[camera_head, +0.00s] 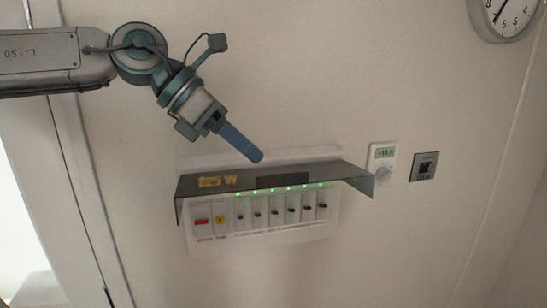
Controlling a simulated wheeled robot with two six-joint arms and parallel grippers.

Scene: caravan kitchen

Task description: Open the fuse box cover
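The fuse box (285,232) is mounted on the wall, low in the middle of the head view. Its dark, see-through cover (335,172) is swung up and stands out from the wall like a shelf, with the switches uncovered below it. A row of switches with green lights, a red switch and a yellow button show. My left gripper (242,144) comes in from the upper left, its blue fingers pointing down right, just above the cover. I cannot tell whether the fingertips touch the cover. The fingers overlap, so their opening is hidden. My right gripper is not in view.
A white thermostat (382,160) and a dark wall socket or switch (424,166) are right of the fuse box. A round clock (506,14) hangs at the top right. A door frame (82,190) runs down the left side. The wall below the box is bare.

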